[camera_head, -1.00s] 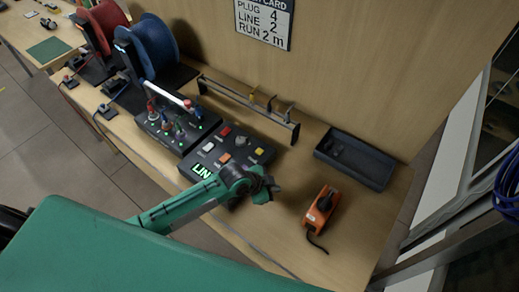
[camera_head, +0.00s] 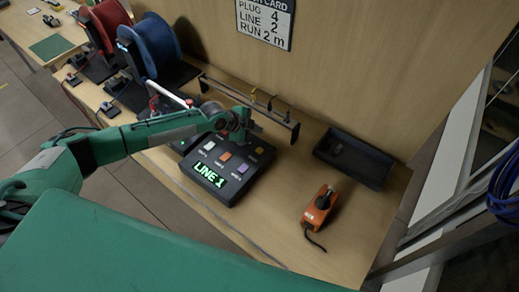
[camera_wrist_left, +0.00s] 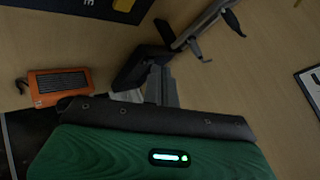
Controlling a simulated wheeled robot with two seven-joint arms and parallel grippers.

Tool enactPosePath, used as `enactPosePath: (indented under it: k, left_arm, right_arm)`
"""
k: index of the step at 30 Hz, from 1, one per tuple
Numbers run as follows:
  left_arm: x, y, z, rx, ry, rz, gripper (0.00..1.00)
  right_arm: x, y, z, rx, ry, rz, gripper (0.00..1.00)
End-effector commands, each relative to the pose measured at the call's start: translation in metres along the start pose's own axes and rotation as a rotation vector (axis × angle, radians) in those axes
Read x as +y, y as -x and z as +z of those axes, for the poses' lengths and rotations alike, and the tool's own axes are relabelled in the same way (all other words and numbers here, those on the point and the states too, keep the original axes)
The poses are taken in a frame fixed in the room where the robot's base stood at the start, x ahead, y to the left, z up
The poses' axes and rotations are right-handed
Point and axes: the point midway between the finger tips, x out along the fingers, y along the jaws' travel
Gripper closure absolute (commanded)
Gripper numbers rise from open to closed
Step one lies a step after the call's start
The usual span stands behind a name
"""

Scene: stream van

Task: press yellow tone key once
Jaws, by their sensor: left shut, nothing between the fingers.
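The tone box (camera_head: 238,188) is a black panel on the bench with a green "LINE 1" display. Its small keys include a yellow key (camera_head: 259,150) near the far right corner, an orange key (camera_head: 225,156) and white keys. My left gripper (camera_head: 250,126) is shut and empty, held over the far edge of the box, up and slightly left of the yellow key in the picture. I see no clear contact with the key. In the left wrist view the shut fingers (camera_wrist_left: 163,88) cover part of a dark box. My right gripper is out of view.
An orange handheld device (camera_head: 320,207) with a black cable lies right of the box. A dark tray (camera_head: 353,159) stands behind it. A low rail with hooks (camera_head: 282,117) runs along the wall. A second panel and cable reels are at left.

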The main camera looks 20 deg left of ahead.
Motion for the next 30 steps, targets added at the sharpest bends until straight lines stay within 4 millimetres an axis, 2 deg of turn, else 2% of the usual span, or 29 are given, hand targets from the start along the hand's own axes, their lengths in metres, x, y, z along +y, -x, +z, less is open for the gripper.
enactPosePath:
  k: [14,26,30]
  left_arm:
    - [0.004,-0.005,0.003,0.001,0.001,0.000,1.00]
    - [0.029,-0.039,0.027,0.001,0.002,0.001,1.00]
    - [0.039,-0.053,0.038,0.001,0.001,0.000,1.00]
  right_arm:
    - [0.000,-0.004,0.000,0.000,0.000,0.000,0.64]
    - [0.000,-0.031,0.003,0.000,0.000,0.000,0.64]
    - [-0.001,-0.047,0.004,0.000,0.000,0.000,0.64]
